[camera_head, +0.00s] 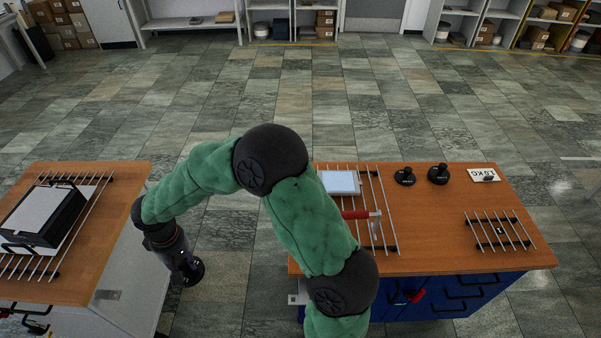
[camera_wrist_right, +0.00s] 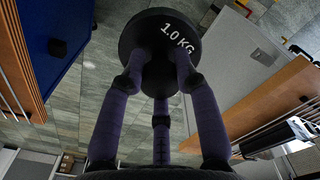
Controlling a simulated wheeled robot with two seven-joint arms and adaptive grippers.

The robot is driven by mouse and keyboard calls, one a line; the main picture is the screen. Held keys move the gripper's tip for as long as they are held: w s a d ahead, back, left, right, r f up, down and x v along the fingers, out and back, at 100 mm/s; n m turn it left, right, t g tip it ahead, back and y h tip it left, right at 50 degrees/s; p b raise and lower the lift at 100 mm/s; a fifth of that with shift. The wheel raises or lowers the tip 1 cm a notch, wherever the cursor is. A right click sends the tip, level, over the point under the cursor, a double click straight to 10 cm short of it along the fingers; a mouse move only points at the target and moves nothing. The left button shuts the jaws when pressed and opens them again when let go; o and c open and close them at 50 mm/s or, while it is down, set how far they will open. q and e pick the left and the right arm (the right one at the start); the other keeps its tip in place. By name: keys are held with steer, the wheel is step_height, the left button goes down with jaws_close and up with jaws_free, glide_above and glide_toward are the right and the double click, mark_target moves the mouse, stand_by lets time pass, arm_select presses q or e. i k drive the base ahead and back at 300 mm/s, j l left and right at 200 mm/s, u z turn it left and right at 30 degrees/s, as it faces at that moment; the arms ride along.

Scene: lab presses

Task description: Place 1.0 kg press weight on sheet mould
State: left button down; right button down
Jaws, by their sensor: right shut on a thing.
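My right gripper (camera_head: 178,255) hangs over the gap between the two benches, its arm bent across the head view. In the right wrist view its purple fingers (camera_wrist_right: 160,85) are shut on the 1.0 kg press weight (camera_wrist_right: 140,38), a round black disc marked "1.0 KG". The weight also shows dark below the fingers in the head view (camera_head: 194,273). On the left bench a black mould (camera_head: 62,222) with a pale sheet on top (camera_head: 33,212) lies on a wire rack; it looks like the sheet mould. The weight is apart from it, to its right. My left gripper is not in view.
The left bench (camera_head: 100,262) has a wooden top. The right bench (camera_head: 440,262) carries two black weights (camera_head: 405,177) (camera_head: 438,174), a "1.0 KG" card (camera_head: 482,172), a pale block (camera_head: 340,182), a red-handled tool (camera_head: 356,214) and a small rack (camera_head: 499,230). Floor shows between the benches.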

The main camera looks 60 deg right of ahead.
mark_target(338, 182)
steer(key=i+l+z, duration=0.15)
steer(key=i+z, duration=0.75)
steer(key=i+j+z, duration=0.25)
steer(key=i+z, duration=0.15)
steer(key=i, duration=0.15)
steer(key=z, duration=0.75)
steer(key=i, duration=0.05)
